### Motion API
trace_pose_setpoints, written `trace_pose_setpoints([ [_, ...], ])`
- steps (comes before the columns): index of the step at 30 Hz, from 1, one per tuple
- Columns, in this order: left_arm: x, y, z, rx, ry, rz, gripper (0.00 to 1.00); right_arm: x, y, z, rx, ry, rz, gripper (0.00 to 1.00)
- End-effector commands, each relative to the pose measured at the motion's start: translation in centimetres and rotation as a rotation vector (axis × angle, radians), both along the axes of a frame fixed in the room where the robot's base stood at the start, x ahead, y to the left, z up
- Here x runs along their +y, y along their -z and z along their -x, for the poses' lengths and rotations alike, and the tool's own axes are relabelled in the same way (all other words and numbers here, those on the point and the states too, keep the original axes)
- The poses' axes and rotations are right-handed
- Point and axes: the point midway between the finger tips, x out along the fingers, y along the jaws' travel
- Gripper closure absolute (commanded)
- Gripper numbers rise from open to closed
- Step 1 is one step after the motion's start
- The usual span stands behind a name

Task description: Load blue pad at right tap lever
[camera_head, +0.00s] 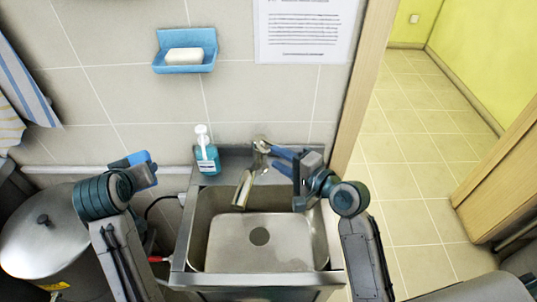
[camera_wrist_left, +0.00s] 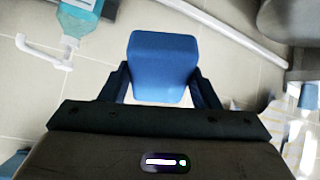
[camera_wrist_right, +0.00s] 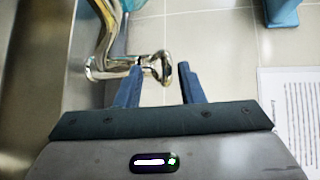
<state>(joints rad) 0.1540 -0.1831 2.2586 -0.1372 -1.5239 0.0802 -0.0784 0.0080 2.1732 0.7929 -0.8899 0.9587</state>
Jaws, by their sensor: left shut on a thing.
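The blue pad (camera_wrist_left: 162,65) is between the fingers of my left gripper (camera_wrist_left: 160,92), which is shut on it. In the head view, the pad (camera_head: 146,172) and the left gripper are left of the sink, in front of the tiled wall. The metal tap (camera_head: 244,188) stands at the back of the sink. A rounded metal lever end (camera_wrist_right: 160,68) shows in the right wrist view just beyond the fingertips of my right gripper (camera_wrist_right: 160,72), closer to its left finger. The right gripper is open and empty; I cannot tell whether it touches the lever.
The steel sink (camera_head: 265,262) is empty. A soap bottle (camera_head: 207,158) stands on its back left ledge. A blue soap dish (camera_head: 184,67) and a paper sheet (camera_head: 303,30) are on the wall. A lidded pot (camera_head: 42,240) is at left. The doorway frame (camera_head: 362,85) is close on the right.

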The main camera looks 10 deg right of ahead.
Motion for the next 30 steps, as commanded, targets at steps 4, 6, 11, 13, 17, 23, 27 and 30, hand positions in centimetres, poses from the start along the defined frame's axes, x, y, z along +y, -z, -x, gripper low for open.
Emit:
trace_pose_setpoints([
  [4, 0.0, 0.9, 0.0, 0.0, 0.0, 0.0, 0.62, -1.7, -0.3, 2.5, -0.003, -0.001, 0.006, 0.65],
  [6, 0.0, 1.0, 0.0, 0.0, 0.0, 0.0, 0.62, -2.3, -0.5, 3.5, -0.002, -0.002, 0.005, 0.65],
  [11, 0.0, 1.2, 0.0, 0.0, 0.0, 0.0, 0.62, -3.2, -0.9, 4.7, -0.002, 0.0, 0.002, 0.65],
  [13, 0.0, 1.3, 0.0, 0.0, 0.0, 0.0, 0.62, -3.4, -1.1, 5.1, -0.003, 0.0, 0.001, 0.65],
  [17, 0.0, 1.3, 0.0, 0.0, 0.0, 0.0, 0.62, -3.6, -1.2, 5.4, -0.003, -0.001, -0.001, 0.65],
  [23, 0.0, 1.3, 0.0, 0.0, 0.0, 0.0, 0.62, -3.6, -1.3, 5.5, -0.003, -0.001, -0.002, 0.65],
  [27, 0.0, 1.3, 0.0, 0.0, 0.0, 0.0, 0.62, -3.7, -1.3, 5.4, -0.006, 0.001, 0.001, 0.81],
  [30, 0.0, 1.3, 0.0, 0.0, 0.0, 0.0, 0.62, -3.8, -1.4, 5.1, -0.036, 0.01, 0.033, 1.0],
])
